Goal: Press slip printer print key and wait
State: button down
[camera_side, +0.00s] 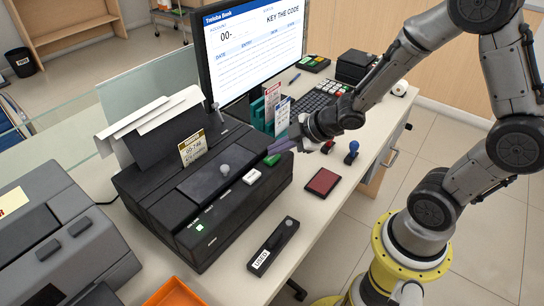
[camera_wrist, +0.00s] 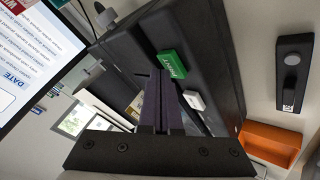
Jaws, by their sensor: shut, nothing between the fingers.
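The slip printer (camera_side: 164,225) is a large black box on the counter, with white paper (camera_side: 150,117) standing out of its back. A green key (camera_side: 251,176) sits on its right front edge, beside a white key (camera_side: 254,177). In the wrist view the green key (camera_wrist: 172,65) carries white lettering, and the white key (camera_wrist: 194,100) lies nearer to me. My gripper (camera_side: 270,156) is shut and empty, just above and beyond the keys. In the wrist view its purple-grey fingertips (camera_wrist: 156,76) lie close to the green key; I cannot tell whether they touch it.
A monitor (camera_side: 252,45) reading "KEY THE CODE" stands behind. A yellow-white tag (camera_side: 193,147) stands on the printer. A black "USED" holder (camera_side: 274,246), a red pad (camera_side: 323,181), stamps (camera_side: 351,152) and an orange tray (camera_side: 174,293) lie around. Another grey machine (camera_side: 62,235) stands at left.

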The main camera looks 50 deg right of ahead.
aim_at(277, 158)
jog(key=shift+f, duration=0.45)
dwell(0.5)
jog(key=shift+r, duration=0.9)
jog(key=shift+r, duration=2.5)
